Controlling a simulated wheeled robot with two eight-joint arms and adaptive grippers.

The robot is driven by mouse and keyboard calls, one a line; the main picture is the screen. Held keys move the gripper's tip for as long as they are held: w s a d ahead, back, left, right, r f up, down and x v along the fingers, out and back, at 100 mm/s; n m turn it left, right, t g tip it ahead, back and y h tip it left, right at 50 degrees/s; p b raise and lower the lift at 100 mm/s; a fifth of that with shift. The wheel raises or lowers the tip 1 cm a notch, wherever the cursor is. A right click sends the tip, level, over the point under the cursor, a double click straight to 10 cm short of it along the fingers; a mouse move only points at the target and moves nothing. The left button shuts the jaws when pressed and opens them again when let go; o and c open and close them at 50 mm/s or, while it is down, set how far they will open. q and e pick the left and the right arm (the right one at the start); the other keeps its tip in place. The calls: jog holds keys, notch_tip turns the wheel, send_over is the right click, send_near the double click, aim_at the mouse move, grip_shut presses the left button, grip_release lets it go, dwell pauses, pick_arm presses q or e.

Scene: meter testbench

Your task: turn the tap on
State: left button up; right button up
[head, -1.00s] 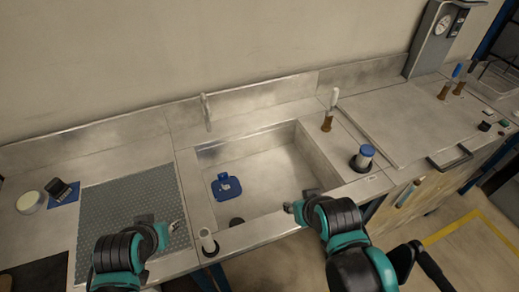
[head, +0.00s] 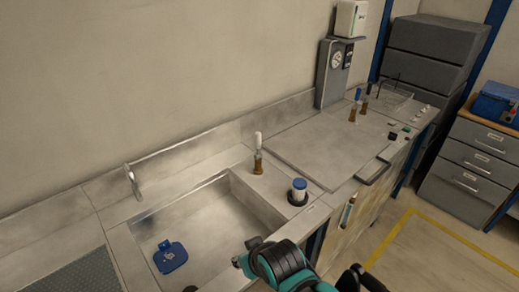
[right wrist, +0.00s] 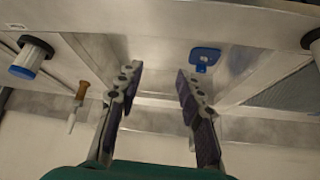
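The sink's thin metal spout (head: 133,182) stands upright at the back of the sink (head: 215,205). A white handle on a brown base (head: 258,152) stands on the counter at the sink's back right; it also shows in the right wrist view (right wrist: 75,108). I cannot tell for sure that it works the tap. My right gripper (head: 245,254) is at the sink's front edge, apart from the handle and the spout. In the right wrist view its two fingers (right wrist: 158,90) are spread, with nothing between them. My left gripper is out of view.
A blue object (head: 170,256) lies in the sink. Two blue-topped handles (head: 355,104) are farther right, by a grey gauge panel (head: 334,75). The counter's flat panel (head: 320,148) is clear.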

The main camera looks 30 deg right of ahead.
jog(key=shift+w+d+r, duration=0.1)
jog(key=c, duration=0.5)
jog(key=w+d+r+h, duration=0.1)
jog(key=w+d, duration=0.1)
jog(key=w, duration=0.1)
jog(key=w+d+r+n+h, duration=0.1)
jog(key=w+d, duration=0.1)
jog(key=w, duration=0.1)
jog(key=w+d+r+h, duration=0.1)
jog(key=w+d, duration=0.1)
jog(key=w, duration=0.1)
jog(key=shift+w+d+r+n+h, duration=0.1)
jog(key=shift+w+r+n+h, duration=0.1)
jog(key=shift+n+h, duration=0.1)
grip_shut()
jog(key=w+d+n+t+h, duration=0.1)
jog(key=w+d+n+h, duration=0.1)
jog(key=w, duration=0.7)
jog(key=w+d+n+t+h, duration=0.2)
jog(key=w+d+h, duration=0.1)
jog(key=w, duration=0.7)
jog(key=w+d+n+t+h, duration=0.1)
jog(key=w+d+n+h, duration=0.1)
jog(key=w+h, duration=0.3)
jog(key=shift+w+d, duration=0.15)
jog(key=shift+w, duration=2.2)
